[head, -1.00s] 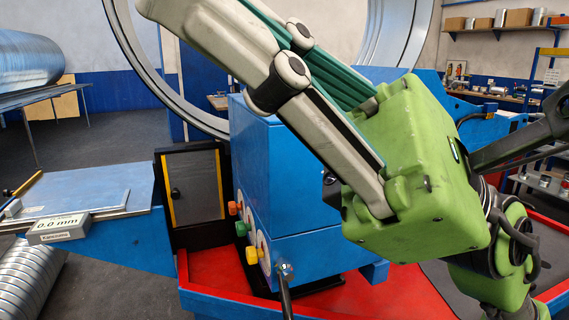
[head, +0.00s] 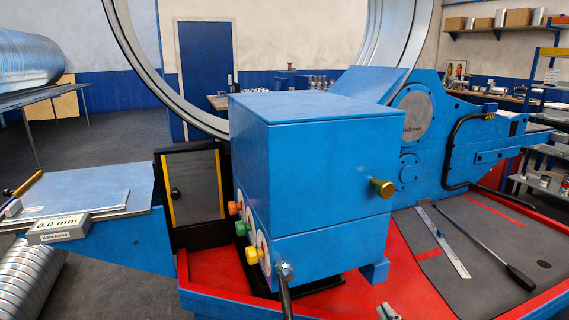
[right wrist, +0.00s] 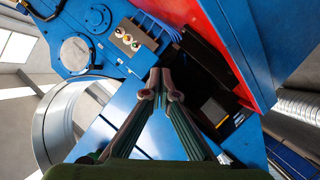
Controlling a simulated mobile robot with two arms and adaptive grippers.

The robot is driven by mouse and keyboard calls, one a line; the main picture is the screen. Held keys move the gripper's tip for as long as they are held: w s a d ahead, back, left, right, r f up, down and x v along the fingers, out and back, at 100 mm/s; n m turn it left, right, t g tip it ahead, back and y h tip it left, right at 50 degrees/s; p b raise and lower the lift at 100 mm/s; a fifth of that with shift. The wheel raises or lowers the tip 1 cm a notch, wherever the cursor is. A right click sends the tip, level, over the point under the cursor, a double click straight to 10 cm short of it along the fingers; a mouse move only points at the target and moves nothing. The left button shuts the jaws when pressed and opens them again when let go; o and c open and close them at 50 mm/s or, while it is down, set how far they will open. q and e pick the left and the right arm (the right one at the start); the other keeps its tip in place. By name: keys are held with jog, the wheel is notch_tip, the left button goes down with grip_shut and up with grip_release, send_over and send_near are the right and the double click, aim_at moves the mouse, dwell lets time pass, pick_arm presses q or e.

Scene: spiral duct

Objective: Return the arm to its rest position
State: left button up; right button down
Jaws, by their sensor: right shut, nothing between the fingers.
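My right gripper (right wrist: 161,84) reaches up the middle of the right wrist view, its two fingers closed together at the tips with nothing between them. In the head view only a small grey tip, likely of this gripper (head: 388,312), shows at the bottom edge, in front of the blue machine (head: 310,150). The rest of the right arm is out of that view. My left gripper is in neither view.
The machine has coloured buttons (head: 241,229), a brass knob (head: 382,188) and a black lever (head: 285,295) at its front. A ruler (head: 443,242) and a dark-handled bar (head: 488,250) lie on the grey deck at right. A digital readout (head: 58,228) is at left.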

jog(key=s+f+m+g, duration=0.5)
jog(key=s+f+g, duration=0.6)
jog(key=s+f, duration=1.35)
notch_tip(320, 180, down, 25)
jog(key=s+g, duration=0.2)
jog(key=s, duration=0.1)
jog(key=s+d+f, duration=0.3)
jog(key=s+f, duration=1.2)
jog(key=s, duration=0.1)
jog(key=shift+d+f+g+y+p, duration=0.2)
jog(key=shift+g+y+p, duration=0.1)
jog(key=shift+g+p, duration=0.15)
jog(key=shift+s, duration=0.1)
